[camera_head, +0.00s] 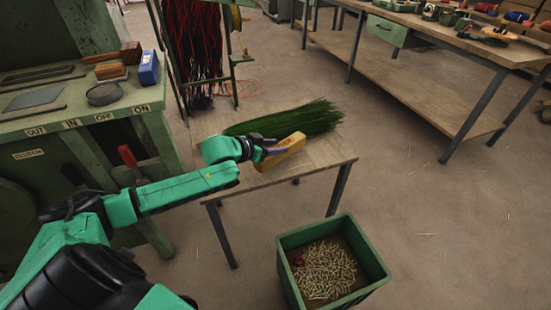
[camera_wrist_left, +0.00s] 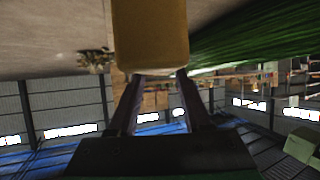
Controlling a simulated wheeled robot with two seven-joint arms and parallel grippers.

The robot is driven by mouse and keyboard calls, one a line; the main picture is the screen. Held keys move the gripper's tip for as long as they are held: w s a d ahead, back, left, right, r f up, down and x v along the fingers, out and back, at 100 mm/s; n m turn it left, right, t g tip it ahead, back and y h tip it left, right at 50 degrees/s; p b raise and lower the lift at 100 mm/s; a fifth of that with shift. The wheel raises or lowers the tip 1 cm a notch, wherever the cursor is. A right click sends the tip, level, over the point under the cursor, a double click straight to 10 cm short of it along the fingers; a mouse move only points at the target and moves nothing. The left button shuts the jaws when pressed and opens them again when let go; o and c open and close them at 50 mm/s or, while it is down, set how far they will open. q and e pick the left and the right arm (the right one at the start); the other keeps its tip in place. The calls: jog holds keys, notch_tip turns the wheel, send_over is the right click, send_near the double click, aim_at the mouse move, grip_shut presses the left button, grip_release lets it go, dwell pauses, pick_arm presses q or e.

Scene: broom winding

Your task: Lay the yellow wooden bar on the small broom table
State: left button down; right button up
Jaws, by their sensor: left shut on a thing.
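The yellow wooden bar (camera_head: 282,152) is at the small broom table (camera_head: 322,152), in front of a bundle of green bristles (camera_head: 300,119) that lies across the table top. My left gripper (camera_head: 272,152) is shut on the bar's near end. In the left wrist view the bar (camera_wrist_left: 150,35) fills the top middle, between the two fingers (camera_wrist_left: 157,80), with the green bristles (camera_wrist_left: 255,40) to its right. I cannot tell whether the bar touches the table top. My right gripper is not in view.
A green bin (camera_head: 284,243) of small wooden pieces stands on the floor before the table. A green machine bench (camera_head: 90,118) is at the left, with a rack of dark red strands (camera_head: 190,40) behind. A long workbench (camera_head: 420,70) is at the back right. The right floor is mostly clear.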

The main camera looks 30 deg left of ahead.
pick_arm(q)
notch_tip(320, 180, down, 4)
jog(key=shift+f+b, duration=0.1)
jog(key=shift+b, duration=0.25)
jog(key=shift+c, duration=1.7)
grip_release()
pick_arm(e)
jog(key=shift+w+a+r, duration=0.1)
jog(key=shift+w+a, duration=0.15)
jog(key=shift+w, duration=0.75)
pick_arm(q)
jog(key=shift+s+a+r, duration=0.1)
jog(key=shift+s+r, duration=0.15)
jog(key=shift+s, duration=0.05)
jog(key=p+v, duration=0.2)
jog(key=v, duration=0.4)
jog(key=shift+r+p, duration=0.1)
jog(key=shift+p, duration=0.25)
jog(key=p+v, duration=0.3)
jog(key=v, duration=0.2)
jog(key=shift+s, duration=0.15)
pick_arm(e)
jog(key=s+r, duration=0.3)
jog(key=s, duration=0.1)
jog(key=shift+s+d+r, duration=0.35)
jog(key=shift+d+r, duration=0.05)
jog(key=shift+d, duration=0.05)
